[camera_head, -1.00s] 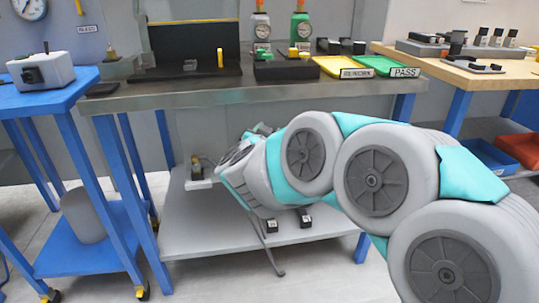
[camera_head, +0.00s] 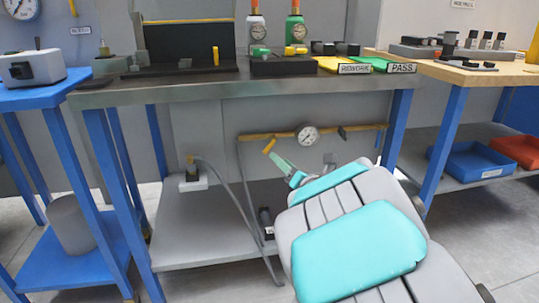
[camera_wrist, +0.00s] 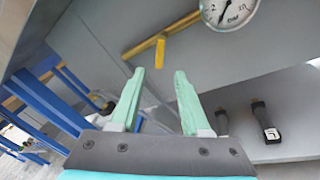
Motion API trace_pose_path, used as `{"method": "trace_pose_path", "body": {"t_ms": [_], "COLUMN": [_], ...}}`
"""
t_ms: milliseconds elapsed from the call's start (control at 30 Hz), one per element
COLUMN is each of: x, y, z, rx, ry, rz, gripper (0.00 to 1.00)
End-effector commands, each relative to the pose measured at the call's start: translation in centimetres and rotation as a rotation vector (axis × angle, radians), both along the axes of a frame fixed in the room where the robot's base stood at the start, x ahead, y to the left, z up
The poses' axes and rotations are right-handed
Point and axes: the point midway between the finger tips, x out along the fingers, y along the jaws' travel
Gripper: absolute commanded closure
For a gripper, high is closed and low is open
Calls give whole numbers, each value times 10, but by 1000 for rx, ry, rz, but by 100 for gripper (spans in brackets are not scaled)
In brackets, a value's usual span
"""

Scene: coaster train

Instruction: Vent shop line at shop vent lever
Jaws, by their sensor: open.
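A yellow lever (camera_head: 269,146) hangs tilted from a yellow pipe (camera_head: 255,137) under the steel bench, left of a round white gauge (camera_head: 307,136). No label on the lever is readable. In the wrist view the lever (camera_wrist: 160,52) points down from the pipe (camera_wrist: 165,35), with the gauge (camera_wrist: 228,10) at upper right. My gripper (camera_wrist: 158,76) is open and empty. Its two pale green fingers point at the lever, which appears between and beyond the tips, apart from them. In the head view my gripper (camera_head: 284,166) is partly hidden by my own arm.
The steel bench edge (camera_head: 240,91) overhangs the pipe. Dark-handled items (camera_wrist: 264,119) show right of my fingers in the wrist view. Blue bench legs (camera_head: 106,160) stand at left.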

Motion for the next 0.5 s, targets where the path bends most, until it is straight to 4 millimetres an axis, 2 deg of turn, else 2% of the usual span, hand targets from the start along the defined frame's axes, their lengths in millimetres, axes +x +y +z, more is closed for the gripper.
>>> {"method": "trace_pose_path", "body": {"t_ms": [500], "x": [56], "y": [34], "z": [3], "rx": [10], "ry": [-1], "rz": [2], "gripper": [54]}}
